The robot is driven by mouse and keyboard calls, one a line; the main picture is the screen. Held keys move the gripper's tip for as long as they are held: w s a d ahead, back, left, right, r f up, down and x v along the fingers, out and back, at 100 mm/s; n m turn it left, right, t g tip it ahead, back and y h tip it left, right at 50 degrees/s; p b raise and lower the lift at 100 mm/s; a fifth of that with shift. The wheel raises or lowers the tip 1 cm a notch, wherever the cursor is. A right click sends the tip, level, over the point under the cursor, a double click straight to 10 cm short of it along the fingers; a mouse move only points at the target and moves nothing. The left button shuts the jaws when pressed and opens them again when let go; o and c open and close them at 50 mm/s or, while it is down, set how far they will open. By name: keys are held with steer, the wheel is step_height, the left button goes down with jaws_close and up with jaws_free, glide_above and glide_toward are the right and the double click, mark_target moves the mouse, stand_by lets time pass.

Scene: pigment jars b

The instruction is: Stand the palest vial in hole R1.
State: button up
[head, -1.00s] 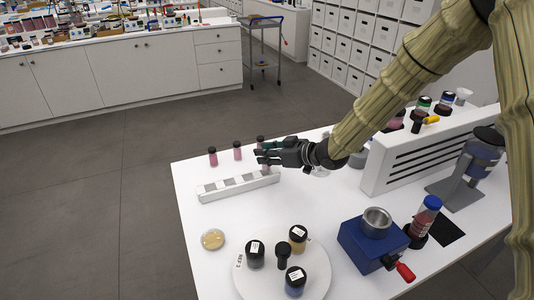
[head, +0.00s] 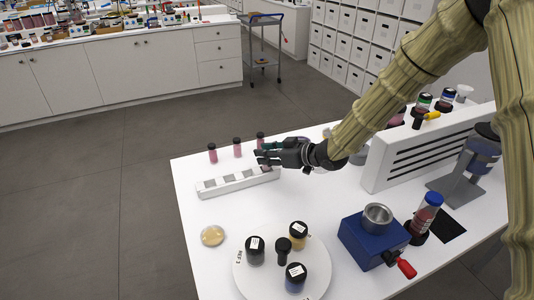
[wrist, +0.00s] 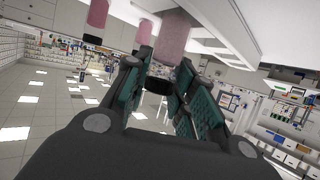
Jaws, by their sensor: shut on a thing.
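My gripper (head: 262,157) is shut on a pink vial at the right end of the white rack (head: 237,190). In the wrist view, my fingers (wrist: 160,95) close around the dark cap of the held vial (wrist: 178,38). In the head view my fingers hide most of it. I cannot tell whether its base is in a hole or just above or behind the rack. Three more dark-capped pink vials stand behind the rack: left (head: 213,155), middle (head: 237,150) and right (head: 260,140). The hole labels are not readable.
A round white turntable (head: 262,287) with dark-lidded jars stands at the front. A small amber dish (head: 213,236) lies left of it. A blue device (head: 365,243) with a metal cup and a slotted white panel (head: 415,155) stand to the right. The table's left edge is clear.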

steer(key=shift+f+b, duration=0.55)
steer(key=shift+f, duration=0.7)
steer(key=o, duration=1)
steer(key=v, duration=1.2)
